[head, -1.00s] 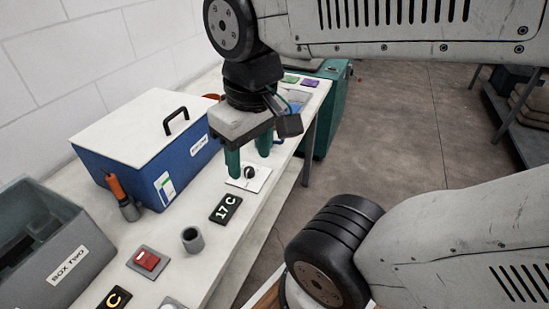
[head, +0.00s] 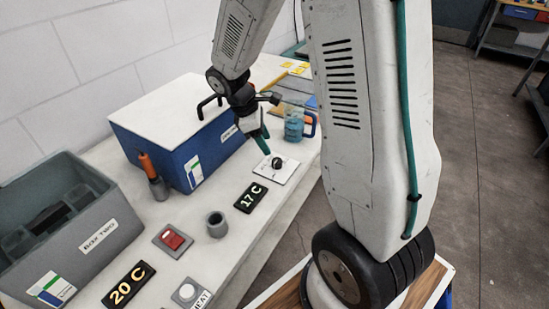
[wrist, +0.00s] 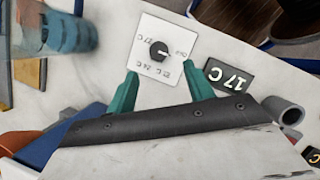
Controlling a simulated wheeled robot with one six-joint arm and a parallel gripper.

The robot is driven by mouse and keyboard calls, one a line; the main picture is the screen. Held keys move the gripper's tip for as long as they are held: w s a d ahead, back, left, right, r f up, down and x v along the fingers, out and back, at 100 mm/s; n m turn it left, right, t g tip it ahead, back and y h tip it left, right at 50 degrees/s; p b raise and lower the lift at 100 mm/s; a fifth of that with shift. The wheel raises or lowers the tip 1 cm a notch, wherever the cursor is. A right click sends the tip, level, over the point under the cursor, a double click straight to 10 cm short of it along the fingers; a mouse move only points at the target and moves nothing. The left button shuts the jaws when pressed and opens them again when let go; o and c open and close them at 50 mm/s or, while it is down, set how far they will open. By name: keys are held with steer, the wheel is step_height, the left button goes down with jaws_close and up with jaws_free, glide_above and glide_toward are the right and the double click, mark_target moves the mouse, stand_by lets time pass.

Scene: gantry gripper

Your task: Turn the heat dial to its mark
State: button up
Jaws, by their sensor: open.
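The heat dial (head: 278,162) is a black round knob on a white square plate (head: 288,172) on the white bench. In the wrist view the dial (wrist: 158,52) has a pale pointer line towards the right, and small temperature labels are printed around it on the plate (wrist: 150,28). My gripper (head: 262,143) is just behind and left of the dial in the head view, fingers pointing down. In the wrist view my gripper (wrist: 161,77) is open and empty, its green fingertips at either side of the plate's near edge, apart from the knob.
A black 17 C sign (head: 250,197) lies beside the plate, with a grey cup (head: 217,225), red switch (head: 172,239), white button (head: 187,292) and 20 C sign (head: 130,285) nearer. A blue box (head: 205,150) stands left, a blue mug (head: 294,124) behind.

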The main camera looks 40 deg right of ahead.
mark_target(276, 160)
steer(key=x, duration=0.8)
steer(key=shift+w+f, duration=0.15)
steer(key=c, duration=1)
